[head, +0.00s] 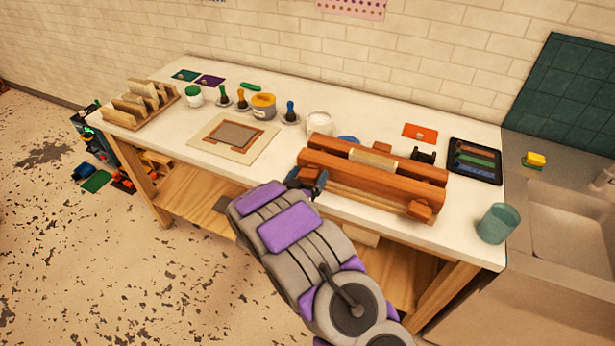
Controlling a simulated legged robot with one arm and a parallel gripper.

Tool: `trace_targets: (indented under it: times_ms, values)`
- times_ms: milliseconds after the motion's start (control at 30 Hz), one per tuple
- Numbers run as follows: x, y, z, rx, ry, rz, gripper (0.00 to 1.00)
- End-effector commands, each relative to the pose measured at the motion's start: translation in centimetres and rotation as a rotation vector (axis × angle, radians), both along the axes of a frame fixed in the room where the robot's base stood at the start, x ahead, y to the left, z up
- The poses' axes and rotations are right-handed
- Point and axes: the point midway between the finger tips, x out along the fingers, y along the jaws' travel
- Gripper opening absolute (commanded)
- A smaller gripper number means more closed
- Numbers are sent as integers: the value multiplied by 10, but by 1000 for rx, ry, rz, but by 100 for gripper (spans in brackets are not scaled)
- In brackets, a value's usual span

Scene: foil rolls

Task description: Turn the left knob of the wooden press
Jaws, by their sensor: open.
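The wooden press (375,178) lies on the right half of the white worktable, with two long reddish-brown beams and a pale piece (373,158) between them. Its right knob (421,210) shows as a wooden block at the front right end. The left knob is not clearly visible; my gripper covers the press's front left end. My gripper (309,182) is open, with dark jaws at that left end. I cannot tell whether the jaws are around the knob or touching it.
The worktable (345,209) is bare along its front edge. A teal cup (498,223) stands near its right end, beside a sink (575,222).

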Motion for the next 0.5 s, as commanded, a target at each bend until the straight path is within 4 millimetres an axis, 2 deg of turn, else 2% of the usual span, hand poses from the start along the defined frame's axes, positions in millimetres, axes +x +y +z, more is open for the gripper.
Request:
trace_targets:
  times_ms: [167,500]
  values:
    - [0,0,0,0,0,0,96]
    - [0,0,0,0,0,1,64]
